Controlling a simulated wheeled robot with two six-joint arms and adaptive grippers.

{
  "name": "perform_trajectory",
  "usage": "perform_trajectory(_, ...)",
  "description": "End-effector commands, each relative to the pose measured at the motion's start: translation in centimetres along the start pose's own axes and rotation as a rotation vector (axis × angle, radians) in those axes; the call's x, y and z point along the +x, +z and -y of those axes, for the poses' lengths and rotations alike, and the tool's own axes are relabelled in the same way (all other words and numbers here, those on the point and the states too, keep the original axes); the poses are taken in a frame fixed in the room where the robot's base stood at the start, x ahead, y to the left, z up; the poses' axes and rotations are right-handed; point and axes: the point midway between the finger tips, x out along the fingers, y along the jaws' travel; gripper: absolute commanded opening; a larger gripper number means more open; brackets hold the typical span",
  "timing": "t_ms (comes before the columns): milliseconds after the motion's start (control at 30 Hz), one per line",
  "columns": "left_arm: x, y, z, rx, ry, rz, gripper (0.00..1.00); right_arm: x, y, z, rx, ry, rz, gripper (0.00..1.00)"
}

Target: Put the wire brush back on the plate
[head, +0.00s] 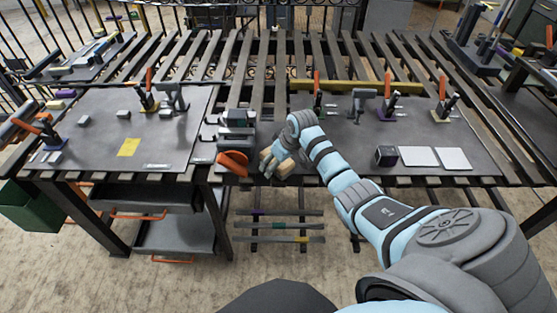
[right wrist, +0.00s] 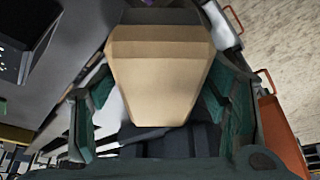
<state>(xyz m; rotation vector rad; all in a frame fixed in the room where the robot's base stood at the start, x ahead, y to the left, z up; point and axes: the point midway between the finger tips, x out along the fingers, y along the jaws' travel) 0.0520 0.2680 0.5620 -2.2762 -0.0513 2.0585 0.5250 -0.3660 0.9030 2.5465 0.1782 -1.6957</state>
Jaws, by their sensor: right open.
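A tan wooden block, which looks like the wire brush (head: 284,168), is at my right gripper near the front edge of the slatted table. In the right wrist view the tan block (right wrist: 160,70) fills the space between the two green-padded fingers. My right gripper (head: 271,165) is open around it; whether the fingers touch it I cannot tell. Any bristles are hidden. A dark flat plate (head: 345,150) covers the front right of the table, just right of the gripper. My left gripper is out of view.
An orange piece (head: 233,162) sits close left of my gripper, with a grey vise-like device (head: 236,120) behind it. Clamps (head: 388,103) stand at the plate's back. A dark cube (head: 386,156) and two pale squares (head: 418,157) lie on the right. The plate's middle is clear.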

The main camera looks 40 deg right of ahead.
Motion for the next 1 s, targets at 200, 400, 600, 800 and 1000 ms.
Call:
perform_trajectory(200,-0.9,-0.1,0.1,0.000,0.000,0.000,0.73,-2.6,-0.3,-0.1,-0.001,0.002,-0.003,0.69)
perform_trajectory(400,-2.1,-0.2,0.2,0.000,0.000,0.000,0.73,-7.8,-0.3,-0.1,-0.002,0.003,-0.004,0.69)
perform_trajectory(600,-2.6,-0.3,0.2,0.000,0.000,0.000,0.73,-11.6,-0.2,-0.1,-0.001,0.002,-0.002,0.69)
perform_trajectory(800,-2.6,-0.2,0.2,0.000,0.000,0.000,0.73,-12.3,-0.1,0.0,0.001,0.000,-0.001,0.69)
perform_trajectory(1000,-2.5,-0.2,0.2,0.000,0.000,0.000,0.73,-12.2,-0.1,0.0,0.001,-0.001,-0.001,0.69)
